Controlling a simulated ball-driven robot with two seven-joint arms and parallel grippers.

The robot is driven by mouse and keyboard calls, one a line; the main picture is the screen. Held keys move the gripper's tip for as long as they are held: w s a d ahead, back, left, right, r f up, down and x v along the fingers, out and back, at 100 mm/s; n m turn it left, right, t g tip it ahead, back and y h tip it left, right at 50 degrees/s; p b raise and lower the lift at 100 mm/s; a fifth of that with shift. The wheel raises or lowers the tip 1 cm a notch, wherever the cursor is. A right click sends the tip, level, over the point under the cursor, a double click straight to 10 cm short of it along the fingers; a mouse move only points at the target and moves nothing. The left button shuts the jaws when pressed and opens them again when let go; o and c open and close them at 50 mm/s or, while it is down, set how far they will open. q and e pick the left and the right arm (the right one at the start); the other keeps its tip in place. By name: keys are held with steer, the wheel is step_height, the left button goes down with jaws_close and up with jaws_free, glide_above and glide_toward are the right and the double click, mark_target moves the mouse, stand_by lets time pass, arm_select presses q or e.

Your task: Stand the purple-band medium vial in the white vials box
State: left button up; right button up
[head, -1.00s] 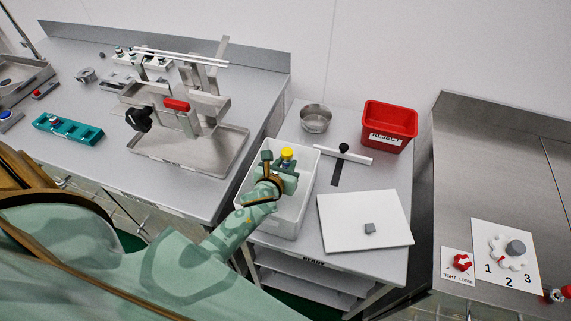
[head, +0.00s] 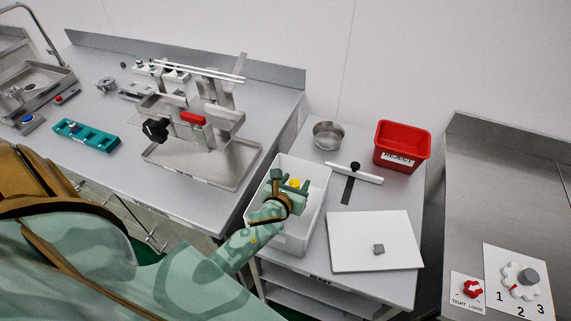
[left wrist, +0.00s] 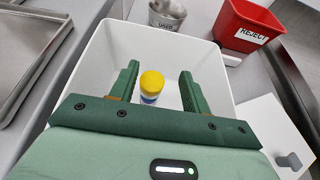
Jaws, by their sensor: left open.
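A vial with a yellow cap and a blue-purple band (left wrist: 151,88) is in the white box (left wrist: 100,58), and appears upright. Its cap also shows in the head view (head: 294,183). My left gripper (head: 289,184) is over the white box (head: 318,180), fingers pointing into it. In the left wrist view the fingers (left wrist: 157,88) are spread on either side of the vial, with a gap on both sides. The vial's base is hidden by the gripper body. My right gripper is not in view.
A steel bowl (head: 329,135) and a red reject bin (head: 402,147) stand behind the box. A white board (head: 374,240) lies to its right. A steel tray with a stand (head: 205,160) and a teal rack (head: 86,135) are on the left bench.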

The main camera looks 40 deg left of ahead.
arm_select(q)
steer(key=p+v, duration=0.1)
steer(key=v, duration=0.9)
steer(key=shift+r, duration=0.15)
steer(key=shift+s, duration=0.15)
